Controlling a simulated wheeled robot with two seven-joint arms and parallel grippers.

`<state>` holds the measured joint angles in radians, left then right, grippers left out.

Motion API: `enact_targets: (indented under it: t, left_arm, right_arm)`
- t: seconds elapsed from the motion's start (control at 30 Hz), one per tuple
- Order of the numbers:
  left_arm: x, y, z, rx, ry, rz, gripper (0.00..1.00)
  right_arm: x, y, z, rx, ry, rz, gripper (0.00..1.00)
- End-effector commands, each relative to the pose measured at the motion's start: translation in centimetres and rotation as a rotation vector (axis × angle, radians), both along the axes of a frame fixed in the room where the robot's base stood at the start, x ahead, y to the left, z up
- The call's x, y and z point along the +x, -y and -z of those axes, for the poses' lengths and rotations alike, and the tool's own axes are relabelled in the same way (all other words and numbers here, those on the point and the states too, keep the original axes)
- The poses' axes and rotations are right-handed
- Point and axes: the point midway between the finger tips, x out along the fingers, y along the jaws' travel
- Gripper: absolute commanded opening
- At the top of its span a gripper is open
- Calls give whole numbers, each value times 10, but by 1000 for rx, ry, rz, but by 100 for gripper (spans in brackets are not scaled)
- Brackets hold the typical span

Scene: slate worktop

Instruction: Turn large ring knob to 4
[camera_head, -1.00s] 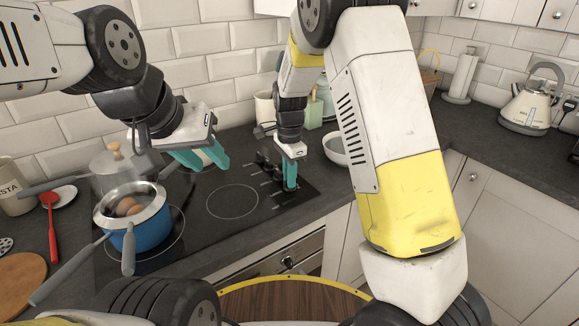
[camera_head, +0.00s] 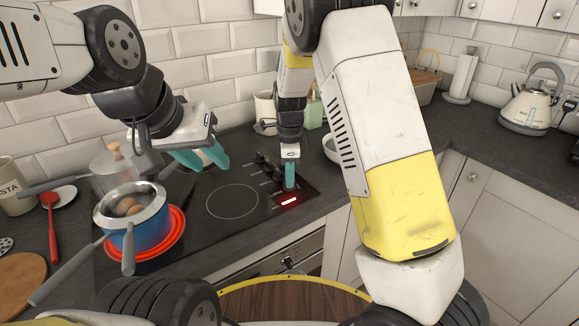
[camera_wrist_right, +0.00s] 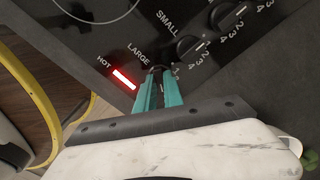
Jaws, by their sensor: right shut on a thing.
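The hob's control panel shows in the right wrist view, with the labels LARGE and SMALL beside black knobs. My right gripper (camera_wrist_right: 160,88) has its teal fingers shut on the large ring knob (camera_wrist_right: 155,70), which is mostly hidden between them. In the head view my right gripper (camera_head: 290,178) points down at the hob's right side. A red HOT light (camera_wrist_right: 124,79) glows beside the knob. The large ring (camera_head: 172,243) glows red under the blue pot (camera_head: 150,234). My left gripper (camera_head: 205,158) is open and empty above the hob's back left.
A steamer insert with eggs (camera_head: 130,207) sits in the blue pot, its handles jutting over the front. A lidded grey pot (camera_head: 115,165) stands behind. Other knobs (camera_wrist_right: 192,48) sit close to my right fingers. A bowl (camera_head: 331,149) is to the right.

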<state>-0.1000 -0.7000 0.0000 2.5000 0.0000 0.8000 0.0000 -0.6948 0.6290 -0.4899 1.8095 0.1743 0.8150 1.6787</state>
Motion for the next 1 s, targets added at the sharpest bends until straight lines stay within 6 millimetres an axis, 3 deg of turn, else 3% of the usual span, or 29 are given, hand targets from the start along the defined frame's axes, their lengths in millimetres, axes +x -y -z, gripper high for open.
enact_targets:
  t: [0.2,0.23,0.33,0.67,1.0]
  left_arm:
    - [0,0,0,0,0,0,36]
    - [0,0,0,0,0,0,36]
    - [0,0,0,0,0,0,36]
    - [0,0,0,0,0,0,36]
    - [0,0,0,0,0,0,36]
  right_arm:
    - [1,0,-1,2,3,2,0]
    - [1,0,-1,2,3,2,18]
    - [1,0,-1,2,3,1,34]
    - [0,0,-3,1,2,0,34]
    - [1,-1,-54,3,5,0,34]
